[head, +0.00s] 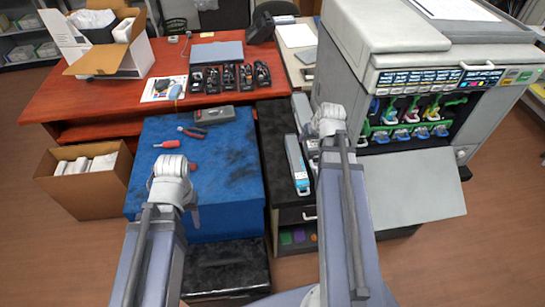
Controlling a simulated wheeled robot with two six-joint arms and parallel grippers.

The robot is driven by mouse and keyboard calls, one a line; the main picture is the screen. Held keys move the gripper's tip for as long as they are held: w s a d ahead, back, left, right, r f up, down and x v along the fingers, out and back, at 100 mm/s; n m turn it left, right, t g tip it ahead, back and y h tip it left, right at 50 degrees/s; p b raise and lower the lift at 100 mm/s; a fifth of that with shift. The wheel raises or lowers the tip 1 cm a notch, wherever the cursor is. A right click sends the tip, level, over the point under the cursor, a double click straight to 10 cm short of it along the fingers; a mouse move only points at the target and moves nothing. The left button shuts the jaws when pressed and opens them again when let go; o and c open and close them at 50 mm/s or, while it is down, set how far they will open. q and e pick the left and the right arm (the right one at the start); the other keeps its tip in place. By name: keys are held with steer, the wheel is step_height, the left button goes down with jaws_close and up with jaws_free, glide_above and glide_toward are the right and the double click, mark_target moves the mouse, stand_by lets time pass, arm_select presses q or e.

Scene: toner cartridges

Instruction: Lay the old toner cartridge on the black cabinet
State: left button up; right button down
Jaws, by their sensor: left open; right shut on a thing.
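The black cabinet (273,135) stands between the blue-topped table and the printer. A long grey toner cartridge with a cyan label (297,166) shows over the right part of its top, close to my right wrist. I cannot tell whether it touches the top. Another grey cartridge (301,108) shows farther back, partly behind my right arm. My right gripper (314,146) is shut on a toner cartridge; its fingers and the grip are mostly hidden by the arm. My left gripper (180,190) is open over the blue top, largely hidden by its own wrist.
The printer (415,115) stands open at the right, with its front flap (415,185) lowered beside the cabinet. Pliers (191,132), a red-handled tool (168,144) and a grey device (214,115) lie on the blue top (235,170). The cabinet's left strip is clear.

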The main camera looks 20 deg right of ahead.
steer(key=w+a+f+b, duration=0.2)
steer(key=w+f+b, duration=0.1)
steer(key=f+b, duration=0.3)
steer(key=w+a+f+b, duration=0.3)
steer(key=f+b, duration=0.4)
steer(key=f, duration=0.1)
steer(key=w+a+f+g+b, duration=0.1)
steer(key=w+a+f+b, duration=0.1)
steer(key=w+f+b, duration=0.2)
steer(key=shift+a+f+b, duration=0.35)
steer(key=shift+f+b, duration=0.85)
steer(key=shift+f, duration=0.55)
step_height(320, 180, down, 6)
steer(key=b, duration=0.6)
steer(key=shift+r, duration=0.1)
steer(key=shift+f+b, duration=0.35)
steer(key=shift+f, duration=0.1)
steer(key=shift+f, duration=0.1)
jaws_free()
steer(key=shift+s, duration=0.1)
steer(key=d+p+v, duration=0.1)
steer(key=p+v, duration=0.6)
steer(key=shift+a+r, duration=0.45)
steer(key=shift+a, duration=0.05)
